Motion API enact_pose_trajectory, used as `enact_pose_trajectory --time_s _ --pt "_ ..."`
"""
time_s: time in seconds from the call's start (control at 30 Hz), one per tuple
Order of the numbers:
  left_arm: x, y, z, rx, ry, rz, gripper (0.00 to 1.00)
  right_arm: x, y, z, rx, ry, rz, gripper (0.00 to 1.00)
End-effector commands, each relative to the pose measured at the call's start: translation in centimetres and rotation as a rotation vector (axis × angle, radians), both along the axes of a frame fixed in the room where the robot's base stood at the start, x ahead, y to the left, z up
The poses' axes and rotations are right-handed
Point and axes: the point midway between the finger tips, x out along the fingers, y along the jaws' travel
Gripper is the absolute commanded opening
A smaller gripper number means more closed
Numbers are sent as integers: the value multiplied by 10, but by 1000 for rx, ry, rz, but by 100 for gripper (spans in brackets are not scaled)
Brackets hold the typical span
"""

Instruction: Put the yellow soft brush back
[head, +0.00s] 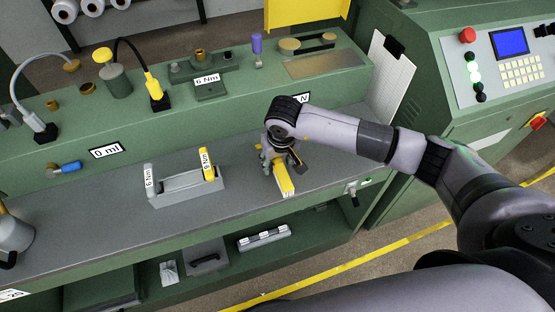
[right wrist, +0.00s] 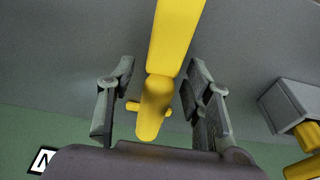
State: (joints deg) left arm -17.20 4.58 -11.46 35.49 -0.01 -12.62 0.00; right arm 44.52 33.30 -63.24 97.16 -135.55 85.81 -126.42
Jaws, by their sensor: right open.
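The yellow soft brush (head: 284,181) is on the grey worktop, right of the grey tray, with a pale strip along its lower end. My right gripper (head: 279,158) is at its far end. In the right wrist view the brush's yellow handle (right wrist: 158,100) lies between the two fingers of my open right gripper (right wrist: 161,80), with gaps on both sides. A short yellow cross pin shows on the handle. Whether the brush rests flat is hard to tell. My left gripper is not in view.
A grey tray (head: 190,196) with white and yellow 6 Nm handles stands left of the brush. The green raised ledge (head: 130,138) runs behind. A control panel (head: 500,70) stands at right. Worktop between tray and brush is clear.

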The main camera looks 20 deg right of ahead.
Motion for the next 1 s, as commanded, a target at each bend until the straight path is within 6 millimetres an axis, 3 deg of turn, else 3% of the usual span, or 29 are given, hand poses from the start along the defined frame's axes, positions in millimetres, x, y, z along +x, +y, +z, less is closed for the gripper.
enact_pose_trajectory --time_s 0.23,0.7,1.0 --pt "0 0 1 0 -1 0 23 0 0 9 1 -4 1 46" --pt "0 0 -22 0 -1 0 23 -19 0 100 -1 -4 1 46" --pt "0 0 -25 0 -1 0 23 -23 0 121 0 0 0 46"
